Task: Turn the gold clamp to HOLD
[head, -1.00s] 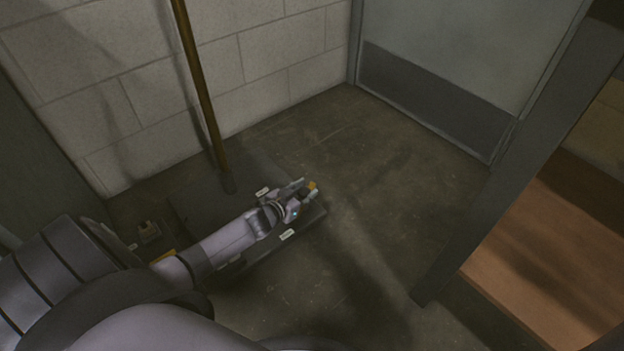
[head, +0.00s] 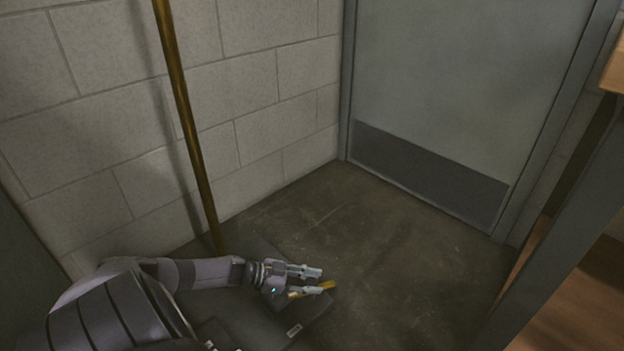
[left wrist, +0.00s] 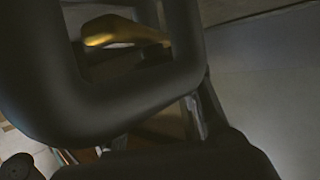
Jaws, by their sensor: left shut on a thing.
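The gold clamp (head: 328,285) is a small gold lever low over the dark base on the floor, at the bottom middle of the head view. My left gripper (head: 317,281) is shut on it, with the gold end sticking out past the fingertips to the right. The gripper hides part of the clamp. In the left wrist view a blurred gold piece (left wrist: 113,30) shows behind the dark finger frame. A small white label (head: 294,330) sits on the base near the gripper; its words are too small to read. My right gripper is not in view.
A tall gold pole (head: 188,120) rises from the dark base (head: 262,322) beside the block wall (head: 265,65). A grey door (head: 450,80) stands behind. A grey post (head: 560,240) and wooden surface are at right. The floor (head: 385,240) between is clear.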

